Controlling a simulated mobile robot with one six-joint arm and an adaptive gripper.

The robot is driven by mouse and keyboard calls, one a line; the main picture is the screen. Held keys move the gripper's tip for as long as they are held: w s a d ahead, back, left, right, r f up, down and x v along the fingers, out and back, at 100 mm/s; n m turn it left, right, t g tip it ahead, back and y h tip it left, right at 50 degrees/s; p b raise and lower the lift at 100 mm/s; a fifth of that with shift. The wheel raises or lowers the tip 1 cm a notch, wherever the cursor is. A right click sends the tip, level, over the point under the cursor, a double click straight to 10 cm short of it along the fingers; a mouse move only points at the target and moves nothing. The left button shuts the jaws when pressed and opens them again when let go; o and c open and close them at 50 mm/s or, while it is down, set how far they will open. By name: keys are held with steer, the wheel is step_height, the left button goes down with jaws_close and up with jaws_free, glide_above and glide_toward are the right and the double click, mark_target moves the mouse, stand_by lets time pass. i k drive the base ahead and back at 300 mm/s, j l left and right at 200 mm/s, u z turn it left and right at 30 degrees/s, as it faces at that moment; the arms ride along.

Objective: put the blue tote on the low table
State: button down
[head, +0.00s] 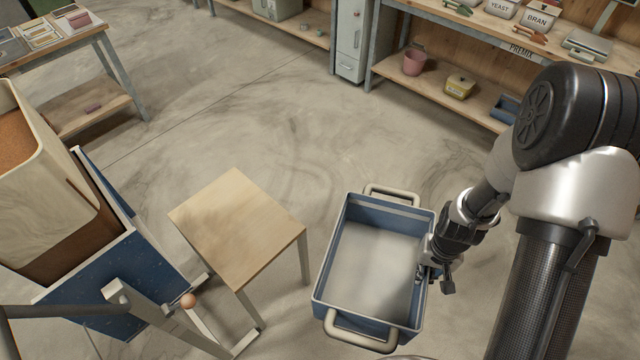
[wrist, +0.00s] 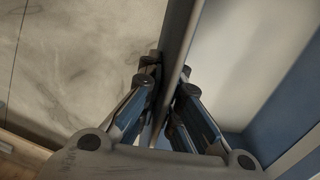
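The blue tote (head: 330,240) is right of the low table in the head view, upright, with a grey inside that looks empty and a pale handle at its far and near ends. My gripper (head: 424,270) is at the tote's right wall. In the wrist view, my gripper (wrist: 170,80) has one finger on each side of the tote's wall (wrist: 180,50), closed against it. I cannot tell whether the tote is off the floor. The low table (head: 237,225) has a bare wooden top and stands left of the tote, with a gap between them.
A feed mixer with a blue frame (head: 95,270) and a cream hopper (head: 40,180) stands close left of the low table. A workbench (head: 430,15) with bins runs along the back right. Another bench (head: 60,45) is at the far left. The floor (head: 250,110) beyond the table is clear.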

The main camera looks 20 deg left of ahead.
mark_target(233, 221)
steer(key=i+z, duration=0.15)
steer(key=i, duration=1.55)
steer(key=i+u, duration=0.2)
steer(key=u, duration=0.25)
steer(key=i+u, duration=0.25)
steer(key=u, duration=0.25)
steer(key=i+u, duration=0.2)
steer(key=u, duration=0.25)
steer(key=i+l+u, duration=0.2)
steer(key=u, duration=0.25)
steer(key=i+u, duration=0.1)
steer(key=u, duration=0.4)
steer(key=i+u, duration=0.1)
steer(key=u, duration=0.35)
steer(key=i+u, duration=0.1)
steer(key=u, duration=0.4)
steer(key=i+l+u, duration=0.1)
steer(key=u, duration=0.35)
steer(key=i+l+u, duration=0.1)
steer(key=i+u, duration=0.15)
steer(key=u, duration=0.2)
steer(key=i+l+u, duration=0.15)
steer(key=u, duration=0.3)
